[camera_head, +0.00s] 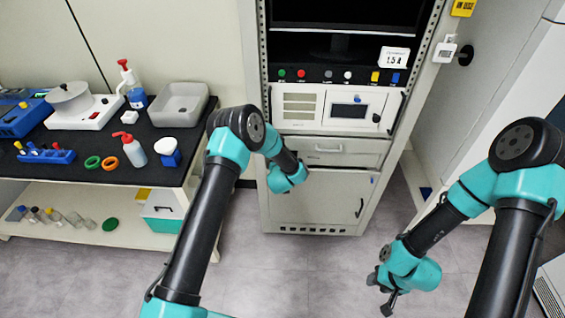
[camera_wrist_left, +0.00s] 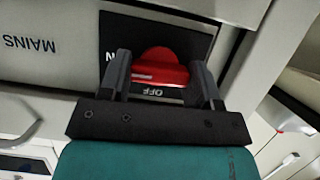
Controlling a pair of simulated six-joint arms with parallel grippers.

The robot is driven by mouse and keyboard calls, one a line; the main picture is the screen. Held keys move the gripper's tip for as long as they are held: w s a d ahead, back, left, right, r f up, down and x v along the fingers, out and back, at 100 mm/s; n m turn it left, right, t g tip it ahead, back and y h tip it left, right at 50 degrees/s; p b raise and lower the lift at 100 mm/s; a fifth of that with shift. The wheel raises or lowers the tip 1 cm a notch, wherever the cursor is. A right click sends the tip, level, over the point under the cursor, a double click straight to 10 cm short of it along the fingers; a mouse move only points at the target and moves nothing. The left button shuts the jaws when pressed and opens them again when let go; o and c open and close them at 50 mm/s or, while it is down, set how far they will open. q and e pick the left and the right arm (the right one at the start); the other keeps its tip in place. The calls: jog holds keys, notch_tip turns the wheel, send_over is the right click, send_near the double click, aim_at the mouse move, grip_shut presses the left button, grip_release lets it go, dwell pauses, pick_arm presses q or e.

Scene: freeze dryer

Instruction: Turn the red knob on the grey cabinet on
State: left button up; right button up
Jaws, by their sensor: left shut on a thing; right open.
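The grey cabinet (camera_head: 312,205) stands in the middle of the head view. In the left wrist view the red knob (camera_wrist_left: 165,62) sits on a black plate (camera_wrist_left: 125,32), with "OFF" and part of "ON" lettered on it, upside down in this view. The knob bears a short pale line. My left gripper (camera_wrist_left: 163,75) has one finger on each side of the knob and is shut on it. In the head view my left arm reaches to the cabinet front and hides the knob and the fingers. My right gripper (camera_head: 384,292) is open and empty, low above the floor.
Above the drawer, the cabinet carries a white instrument (camera_head: 300,107). A white unit (camera_head: 520,85) stands at the right. The floor between is clear.

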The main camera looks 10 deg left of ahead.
dwell(0.4)
pick_arm(q)
jog(key=o, duration=0.6)
jog(key=shift+o, duration=0.2)
jog(key=v, duration=1.7)
jog(key=shift+s+d, duration=0.2)
jog(key=shift+d, duration=0.05)
